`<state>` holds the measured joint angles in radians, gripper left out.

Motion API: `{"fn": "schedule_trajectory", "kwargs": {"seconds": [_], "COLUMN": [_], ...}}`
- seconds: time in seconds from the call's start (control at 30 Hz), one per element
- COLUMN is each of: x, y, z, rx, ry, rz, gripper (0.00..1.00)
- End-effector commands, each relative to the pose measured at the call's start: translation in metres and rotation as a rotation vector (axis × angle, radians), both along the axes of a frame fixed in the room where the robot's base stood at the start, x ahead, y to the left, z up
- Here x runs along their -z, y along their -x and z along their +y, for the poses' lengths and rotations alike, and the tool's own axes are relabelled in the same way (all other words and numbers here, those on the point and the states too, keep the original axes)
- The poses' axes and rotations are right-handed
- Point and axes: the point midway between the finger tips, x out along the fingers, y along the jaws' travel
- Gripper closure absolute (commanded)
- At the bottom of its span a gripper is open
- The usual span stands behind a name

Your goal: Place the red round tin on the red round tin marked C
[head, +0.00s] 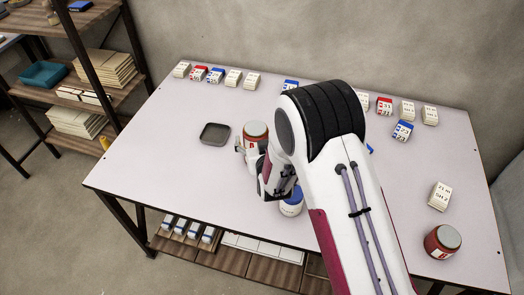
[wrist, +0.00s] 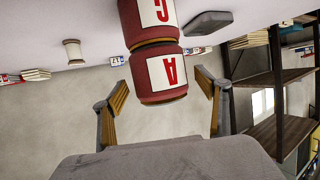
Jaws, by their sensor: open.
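A red round tin marked A (wrist: 163,75) stands on the red round tin marked C (wrist: 152,15) in the wrist view, which is upside down. The two appear to touch, end to end, with a slight sideways offset. My gripper (wrist: 164,92) is open, with one finger on each side of the tin marked A and a visible gap at both. In the head view, a red tin with a grey lid (head: 256,131) shows just above my gripper (head: 252,150).
Another red tin (head: 442,241) stands at the right front of the table. A dark square tray (head: 215,134) lies left of my gripper. A blue-and-white container (head: 291,203) is close to my arm. Several small label blocks (head: 403,131) line the back and right.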

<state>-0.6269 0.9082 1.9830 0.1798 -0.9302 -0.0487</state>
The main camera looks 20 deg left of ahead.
Motion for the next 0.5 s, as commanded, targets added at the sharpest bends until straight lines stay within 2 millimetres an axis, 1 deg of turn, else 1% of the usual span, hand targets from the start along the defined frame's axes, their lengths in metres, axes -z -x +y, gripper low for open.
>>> {"fn": "schedule_trajectory", "kwargs": {"seconds": [0.5], "x": [-0.022], "y": [0.047], "z": [-0.023], "rx": [-0.001], "ry": [0.0], "rz": [0.0], "gripper": [0.26]}}
